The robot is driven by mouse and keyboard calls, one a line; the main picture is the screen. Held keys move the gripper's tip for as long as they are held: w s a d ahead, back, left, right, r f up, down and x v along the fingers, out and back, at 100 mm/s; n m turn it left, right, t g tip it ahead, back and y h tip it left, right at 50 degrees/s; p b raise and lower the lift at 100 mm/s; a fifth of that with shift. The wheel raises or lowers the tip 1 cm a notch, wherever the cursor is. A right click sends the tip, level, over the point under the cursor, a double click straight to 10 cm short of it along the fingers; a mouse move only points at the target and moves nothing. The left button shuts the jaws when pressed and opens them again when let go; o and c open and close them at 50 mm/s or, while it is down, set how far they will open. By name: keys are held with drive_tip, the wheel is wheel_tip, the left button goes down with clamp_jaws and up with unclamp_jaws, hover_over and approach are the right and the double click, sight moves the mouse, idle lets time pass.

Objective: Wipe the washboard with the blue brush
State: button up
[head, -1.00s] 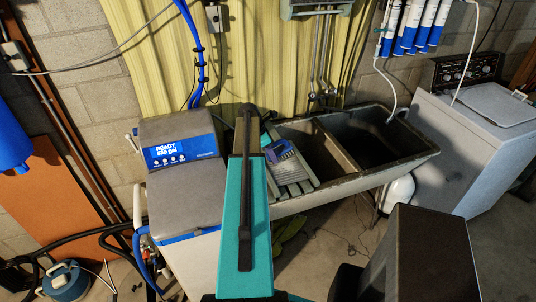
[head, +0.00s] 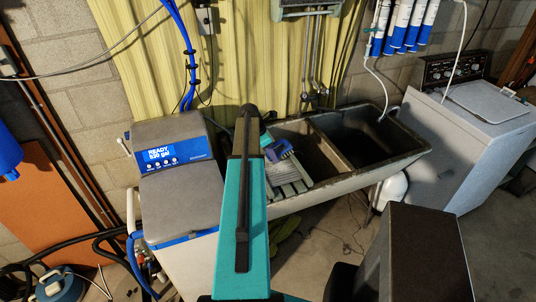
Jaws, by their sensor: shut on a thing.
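The grey ribbed washboard (head: 291,186) leans in the left basin of the concrete sink, with its lower end at the front rim. The blue brush (head: 278,150) is at the upper part of the washboard. I cannot tell whether its bristles touch the ribs. My gripper (head: 267,141) is at the brush, shut on it. It is mostly hidden behind my teal arm, which also covers the washboard's left side.
The sink (head: 352,178) has an empty right basin. A water softener (head: 178,195) stands left of my arm, close to it. A white washing machine (head: 470,130) is at the right. Blue filter cartridges (head: 402,30) hang above the sink.

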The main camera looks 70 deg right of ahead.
sight(283, 145)
drive_tip(key=shift+s+d, duration=0.25)
drive_tip(key=shift+s, duration=0.15)
drive_tip(key=shift+s+d+f, duration=0.1)
drive_tip(key=shift+s+d, duration=0.35)
drive_tip(key=shift+s, duration=0.2)
drive_tip(key=shift+s+d+f, duration=0.1)
drive_tip(key=shift+s+d, duration=0.3)
drive_tip(key=shift+s, duration=0.2)
drive_tip(key=shift+s+d, duration=0.45)
drive_tip(key=shift+s, duration=0.2)
drive_tip(key=shift+s+d, duration=0.45)
drive_tip(key=shift+s, duration=0.2)
drive_tip(key=shift+w+d+f, duration=0.15)
drive_tip(key=shift+w+d, duration=0.35)
drive_tip(key=shift+d, duration=0.2)
drive_tip(key=shift+w+a, duration=0.1)
